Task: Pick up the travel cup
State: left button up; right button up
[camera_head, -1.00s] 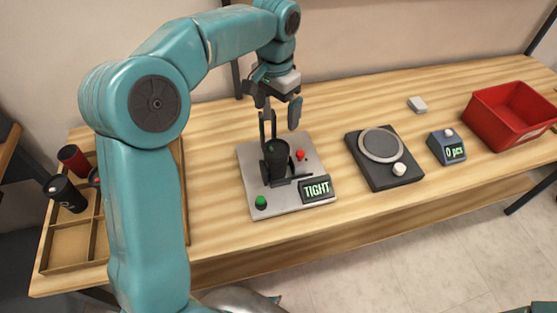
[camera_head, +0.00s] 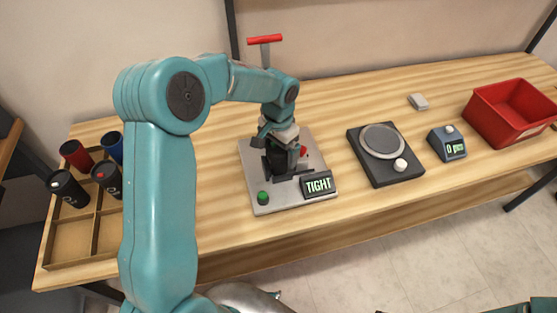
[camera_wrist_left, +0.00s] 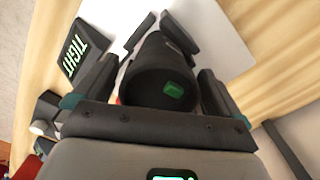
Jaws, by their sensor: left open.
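The travel cup is a dark, nearly black cylinder with a small green mark on its end. In the head view the cup (camera_head: 286,161) stands in a holder on the grey plate (camera_head: 255,184), largely hidden by my left gripper (camera_head: 280,153), which has come down over it. In the left wrist view the cup (camera_wrist_left: 158,76) lies between the two fingers of my left gripper (camera_wrist_left: 165,84). The fingers are open, one on each side of it. Whether either finger touches it I cannot tell. My right gripper is not in view.
A display (camera_head: 318,184) reading TIGHT and a green button (camera_head: 263,198) sit on the plate. To the right are a scale (camera_head: 382,141), a counter (camera_head: 447,143) and a red bin (camera_head: 512,112). A wooden tray (camera_head: 70,243) with several cups is at left. A red-topped post (camera_head: 265,40) rises behind.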

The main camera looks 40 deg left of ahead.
pick_arm(q)
jog(key=c, duration=0.7)
